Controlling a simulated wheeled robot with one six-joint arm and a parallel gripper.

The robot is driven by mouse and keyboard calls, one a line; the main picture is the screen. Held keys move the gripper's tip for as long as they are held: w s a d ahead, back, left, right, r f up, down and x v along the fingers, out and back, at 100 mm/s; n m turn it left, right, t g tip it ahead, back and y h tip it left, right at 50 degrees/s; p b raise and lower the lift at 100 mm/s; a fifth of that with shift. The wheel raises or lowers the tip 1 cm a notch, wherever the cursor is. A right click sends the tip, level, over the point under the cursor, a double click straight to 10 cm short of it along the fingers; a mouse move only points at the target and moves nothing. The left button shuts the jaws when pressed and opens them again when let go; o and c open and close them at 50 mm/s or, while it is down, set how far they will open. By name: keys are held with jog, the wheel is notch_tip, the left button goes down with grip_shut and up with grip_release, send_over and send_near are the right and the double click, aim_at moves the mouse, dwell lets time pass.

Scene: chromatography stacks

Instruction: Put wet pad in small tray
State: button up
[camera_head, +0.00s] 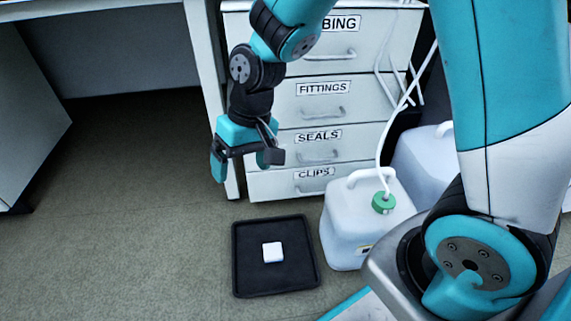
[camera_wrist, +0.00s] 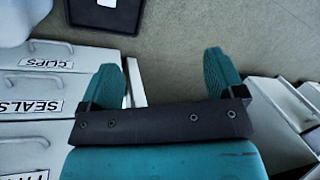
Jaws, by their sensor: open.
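A small white pad (camera_head: 273,252) lies flat near the middle of a black square tray (camera_head: 242,287) on the floor. The pad (camera_wrist: 107,2) and part of the tray (camera_wrist: 130,24) also show at the top edge of the wrist view, cut off by the frame. My gripper (camera_head: 245,170) is open and empty, with teal fingers pointing down. It hangs in front of the drawer unit, above the floor and apart from the pad and tray.
A white drawer unit (camera_head: 322,115) with labelled drawers stands behind my gripper. A white jerrycan (camera_head: 352,225) with a green cap and tube stands right of the tray, with another can (camera_head: 420,160) behind it. A desk leg (camera_head: 213,100) rises at left. The floor left of the tray is clear.

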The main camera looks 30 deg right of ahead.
jog(key=s+r+n+y, duration=0.1)
jog(key=s+r+n, duration=0.4)
jog(key=s+r, duration=0.7)
jog(key=s, duration=0.3)
jog(key=shift+s+r+n, duration=0.25)
jog(key=shift+s+n, duration=0.05)
jog(key=shift+s, duration=0.1)
jog(key=shift+a, duration=0.1)
